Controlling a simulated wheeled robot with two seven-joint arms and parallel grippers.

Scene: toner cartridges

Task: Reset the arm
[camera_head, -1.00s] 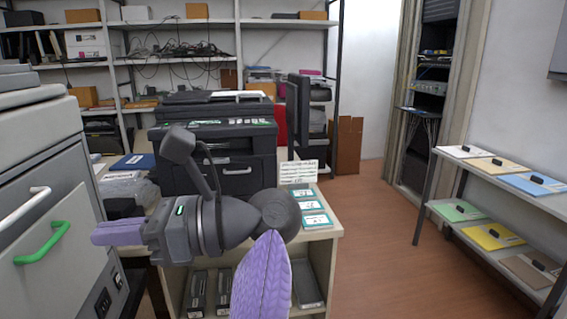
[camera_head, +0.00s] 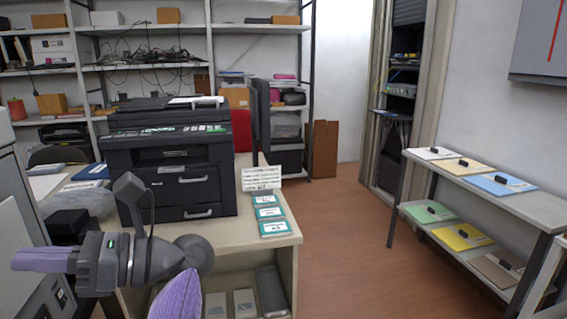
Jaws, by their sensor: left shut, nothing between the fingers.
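My left gripper (camera_head: 24,260) is at the lower left of the head view. Its purple fingers point left, are closed together and hold nothing. It is in front of the black printer (camera_head: 180,180) and appears apart from it. My left arm's grey wrist and purple forearm show to the right of the fingers. My right gripper is not in view. Dark and grey boxy items, possibly cartridges (camera_head: 272,290), stand on the shelf under the printer table (camera_head: 250,240).
A grey cabinet (camera_head: 20,200) stands at the left edge, close to the gripper. Several labelled cards (camera_head: 269,213) lie on the table beside a white sign (camera_head: 262,178). A rack with coloured folders (camera_head: 460,237) stands at the right. The brown floor (camera_head: 345,250) between is clear.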

